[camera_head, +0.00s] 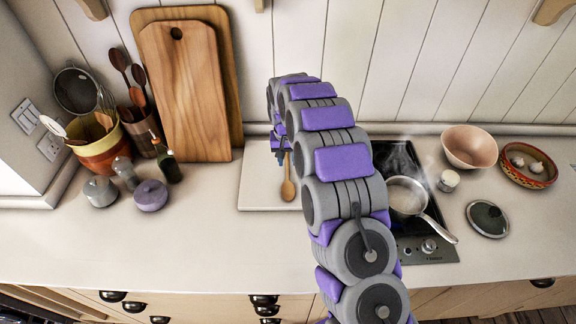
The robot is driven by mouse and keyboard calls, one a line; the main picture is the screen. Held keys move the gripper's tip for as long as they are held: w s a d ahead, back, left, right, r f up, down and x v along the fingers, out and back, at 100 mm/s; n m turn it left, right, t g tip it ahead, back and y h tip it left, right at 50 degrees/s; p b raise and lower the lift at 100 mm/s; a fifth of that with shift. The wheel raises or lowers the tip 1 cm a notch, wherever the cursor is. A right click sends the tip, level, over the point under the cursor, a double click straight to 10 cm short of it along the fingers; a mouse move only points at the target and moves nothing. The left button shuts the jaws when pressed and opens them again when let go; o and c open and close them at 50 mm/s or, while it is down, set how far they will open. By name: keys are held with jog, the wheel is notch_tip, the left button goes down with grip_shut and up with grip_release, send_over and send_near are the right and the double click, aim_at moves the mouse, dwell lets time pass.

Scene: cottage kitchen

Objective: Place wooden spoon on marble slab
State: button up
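The wooden spoon (288,188) shows over the white marble slab (255,190), bowl toward the front of the counter and handle pointing to the back wall. Its handle runs up to my gripper (281,157), at the back part of the slab. I cannot tell whether the spoon lies on the slab or is held just above it. The fingers are small and partly hidden by my arm, so their opening and any grip on the handle are unclear. My arm also covers the slab's right part.
Cutting boards (185,90) lean on the wall left of the slab. A utensil pot (100,148) and small jars stand farther left. At right are a steaming saucepan (407,197) on a hob and a pink bowl (469,147). The front-left counter is clear.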

aim_at(288, 171)
notch_tip(288, 171, up, 6)
jog(key=r, duration=0.1)
jog(key=s+d+r, duration=0.5)
jog(key=s+r, duration=0.4)
jog(key=s, duration=0.2)
jog(key=s+d+r, duration=0.1)
jog(key=s+d, duration=0.2)
jog(key=s, duration=0.9)
jog(key=s+d+r+g, duration=0.1)
jog(key=s+d, duration=0.2)
jog(key=s, duration=0.9)
jog(key=s+d+r, duration=0.2)
jog(key=s, duration=1)
jog(key=shift+d+g+y+p, duration=0.3)
jog(key=shift+d, duration=0.1)
